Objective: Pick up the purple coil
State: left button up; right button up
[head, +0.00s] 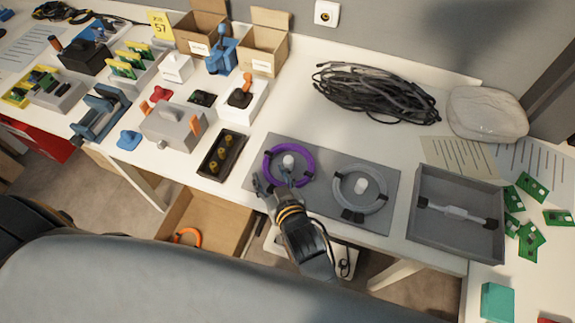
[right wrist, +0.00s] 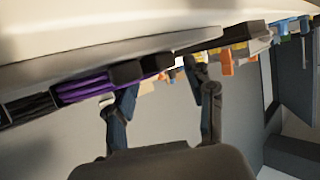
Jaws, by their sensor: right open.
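The purple coil (head: 311,166) lies as a ring around a white peg (head: 288,160) on a dark grey mat (head: 325,165), with black ties on it. My right gripper (head: 273,183) is open at the coil's front left edge, one finger outside the ring and the other near its front part. In the right wrist view the purple coil (right wrist: 85,88) shows edge-on at the left, and the open fingers (right wrist: 163,86) are empty beside it. Whether a finger touches the coil I cannot tell. My left gripper is not in view.
A grey coil (head: 338,192) lies around a second peg on the same mat. A grey tray (head: 480,243) with a tool is to the right, a black tray (head: 207,172) to the left. Black cable (head: 375,90) lies behind.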

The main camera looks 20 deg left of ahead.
jog(key=shift+w+a+f, duration=0.2)
jog(key=shift+w+a, duration=0.1)
jog(key=shift+w, duration=0.05)
jog(key=c, duration=1)
jog(key=shift+s, duration=0.1)
grip_shut()
jog(key=shift+d+f, duration=0.1)
